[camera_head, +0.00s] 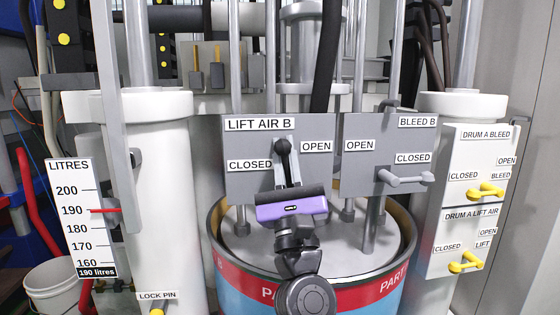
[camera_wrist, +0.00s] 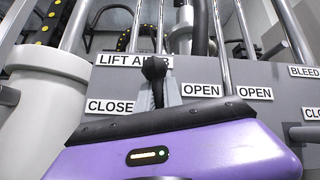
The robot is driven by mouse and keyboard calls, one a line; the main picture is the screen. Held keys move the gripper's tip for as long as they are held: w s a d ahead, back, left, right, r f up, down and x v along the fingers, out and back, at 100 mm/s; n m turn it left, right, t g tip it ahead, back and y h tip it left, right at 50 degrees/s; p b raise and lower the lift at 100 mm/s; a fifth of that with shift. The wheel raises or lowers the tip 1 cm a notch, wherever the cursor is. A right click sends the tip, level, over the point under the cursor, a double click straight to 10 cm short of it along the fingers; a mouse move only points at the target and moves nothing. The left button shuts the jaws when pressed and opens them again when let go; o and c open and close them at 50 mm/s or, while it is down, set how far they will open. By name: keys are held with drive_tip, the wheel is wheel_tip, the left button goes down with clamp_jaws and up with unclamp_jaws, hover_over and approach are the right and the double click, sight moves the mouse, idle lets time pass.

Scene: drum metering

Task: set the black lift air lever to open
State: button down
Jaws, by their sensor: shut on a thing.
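The black lift air lever (camera_head: 283,147) is on the grey panel marked LIFT AIR B. Its round knob stands up, between the CLOSED label (camera_head: 249,165) at left and the OPEN label (camera_head: 317,146) at right. My gripper (camera_head: 287,170) is in front of the panel, its grey fingers shut on the lever. In the wrist view the lever's knob and stem (camera_wrist: 155,70) show at the fingers (camera_wrist: 166,92), above the purple gripper body. The lower part of the lever and its pivot are hidden.
A BLEED B panel with a grey lever (camera_head: 405,178) is at right. Yellow levers (camera_head: 486,190) sit on the drum A panels further right. A drum (camera_head: 360,258) with a red band stands below my gripper. Vertical rods (camera_head: 370,225) flank the panel. The litres scale (camera_head: 71,215) reads 190.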

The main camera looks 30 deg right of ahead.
drive_tip(key=shift+s+d+r+m+g+h+b, duration=0.1)
drive_tip(key=shift+m+g+h+b, duration=0.15)
drive_tip(key=shift+m+h, duration=0.6)
drive_tip(key=shift+s+d+r+m+g+h+b, duration=0.1)
drive_tip(key=shift+m+g+h, duration=0.25)
drive_tip(key=shift+m+h, duration=0.45)
drive_tip(key=shift+s+d+r+m+g+h+b, duration=0.1)
drive_tip(key=shift+m+g+h+b, duration=0.15)
drive_tip(key=shift+m+h, duration=0.55)
drive_tip(key=shift+r+m+g, duration=0.1)
drive_tip(key=shift+m+g, duration=0.25)
drive_tip(key=shift+m, duration=0.2)
drive_tip(key=c, duration=1.5)
unclamp_jaws()
drive_tip(key=shift+d, duration=0.2)
drive_tip(key=b+v, duration=0.2)
drive_tip(key=v, duration=0.6)
drive_tip(key=shift+w, duration=0.15)
